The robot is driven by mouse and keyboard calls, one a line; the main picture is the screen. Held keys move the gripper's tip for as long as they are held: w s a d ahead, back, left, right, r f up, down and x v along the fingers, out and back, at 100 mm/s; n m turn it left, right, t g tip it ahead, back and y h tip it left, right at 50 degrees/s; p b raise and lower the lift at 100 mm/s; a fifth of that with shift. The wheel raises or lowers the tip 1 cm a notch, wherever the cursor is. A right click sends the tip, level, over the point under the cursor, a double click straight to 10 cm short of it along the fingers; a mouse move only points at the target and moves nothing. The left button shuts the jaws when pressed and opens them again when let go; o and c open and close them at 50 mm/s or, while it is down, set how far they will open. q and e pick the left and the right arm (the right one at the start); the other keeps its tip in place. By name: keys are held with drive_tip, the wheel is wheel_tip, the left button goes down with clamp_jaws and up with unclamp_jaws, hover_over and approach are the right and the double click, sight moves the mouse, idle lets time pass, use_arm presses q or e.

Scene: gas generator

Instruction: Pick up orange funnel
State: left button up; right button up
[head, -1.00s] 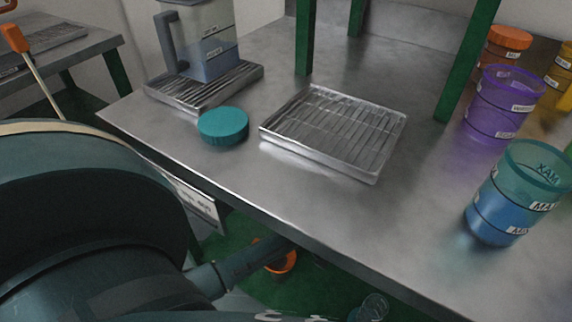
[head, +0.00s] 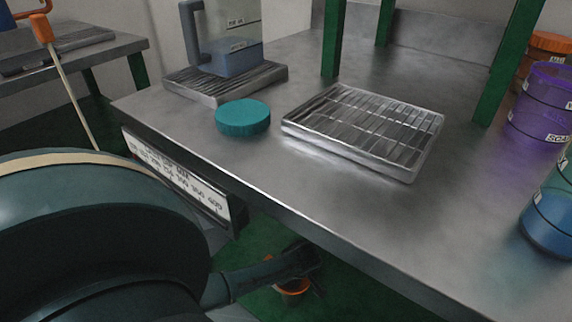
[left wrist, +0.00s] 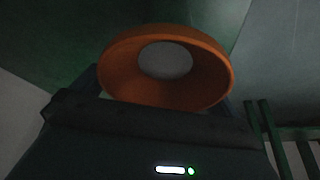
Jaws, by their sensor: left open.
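The orange funnel (head: 293,288) is low down beyond the table's front edge, over the green floor, partly hidden by my left arm and gripper. In the left wrist view the funnel (left wrist: 118,68) shows its wide round mouth close to the camera, with a pale round patch inside it. My left gripper (head: 308,268) is open and right by the funnel; its dark body fills the lower part of the left wrist view. I cannot tell whether the fingers touch the funnel. My right gripper is not in view.
The metal table (head: 300,190) stands above and beside my left gripper, its front edge (head: 300,222) close by. On it are a teal lid (head: 243,117), a metal rack (head: 365,130), a jug (head: 232,50) and a purple container (head: 540,105). A label holder (head: 185,180) hangs at the edge.

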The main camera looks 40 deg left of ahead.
use_arm(q)
drive_tip(key=shift+c, duration=0.2)
drive_tip(key=c, duration=0.7)
